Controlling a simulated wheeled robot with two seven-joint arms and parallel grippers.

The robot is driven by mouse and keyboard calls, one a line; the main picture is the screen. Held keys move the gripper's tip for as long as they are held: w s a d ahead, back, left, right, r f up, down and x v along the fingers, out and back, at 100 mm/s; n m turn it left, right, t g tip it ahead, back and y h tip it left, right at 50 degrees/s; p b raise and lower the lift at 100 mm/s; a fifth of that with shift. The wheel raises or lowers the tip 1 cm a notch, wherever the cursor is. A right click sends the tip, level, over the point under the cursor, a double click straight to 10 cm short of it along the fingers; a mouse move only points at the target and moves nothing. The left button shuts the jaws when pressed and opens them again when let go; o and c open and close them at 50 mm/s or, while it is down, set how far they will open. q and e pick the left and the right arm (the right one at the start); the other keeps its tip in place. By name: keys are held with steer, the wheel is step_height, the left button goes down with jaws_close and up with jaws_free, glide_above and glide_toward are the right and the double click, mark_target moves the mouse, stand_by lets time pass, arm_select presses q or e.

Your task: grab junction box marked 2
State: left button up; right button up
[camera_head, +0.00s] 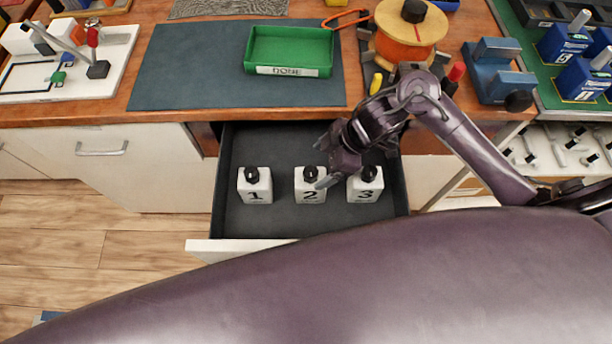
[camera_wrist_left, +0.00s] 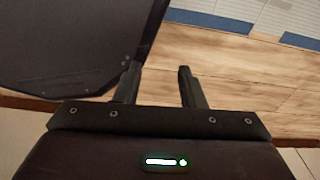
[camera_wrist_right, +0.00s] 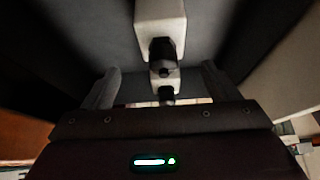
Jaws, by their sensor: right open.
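Three white boxes with black knobs stand in a row in the open drawer. The box marked 2 (camera_head: 310,187) is in the middle, between the box marked 1 (camera_head: 254,187) and the box marked 3 (camera_head: 365,187). My right gripper (camera_head: 323,165) is open and empty, low over the drawer at box 2, with a fingertip overlapping its right edge; contact cannot be told. In the right wrist view, two boxes show between or beyond its fingers, but their numbers are hidden. My left gripper (camera_wrist_left: 160,88) is open and empty, away from the boxes.
The dark drawer (camera_head: 235,220) has bare floor around the row. On the worktop above are a green tray (camera_head: 290,47), an orange spool (camera_head: 405,45) and a blue clamp-like block (camera_head: 495,75). My purple arm crosses the right side.

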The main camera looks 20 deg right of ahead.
mark_target(315, 171)
steer(key=shift+w+a+f, duration=0.15)
steer(key=shift+a+f, duration=0.1)
steer(key=shift+f, duration=0.2)
steer(key=shift+a+f, duration=0.2)
steer(key=shift+f, duration=0.15)
steer(key=x, duration=0.4)
steer(key=shift+s+a+f, duration=0.15)
steer(key=shift+s+f, duration=0.05)
steer(key=shift+f, duration=0.05)
steer(key=shift+w+a+f, duration=0.15)
steer(key=shift+a+f, duration=0.1)
steer(key=shift+f, duration=0.2)
steer(key=shift+c, duration=0.8)
steer(key=c, duration=1.4)
arm_select(q)
steer(key=shift+s+a+f, duration=0.1)
steer(key=shift+s+f, duration=0.15)
steer(key=shift+s, duration=0.25)
arm_select(e)
steer(key=shift+r, duration=0.1)
jaws_close()
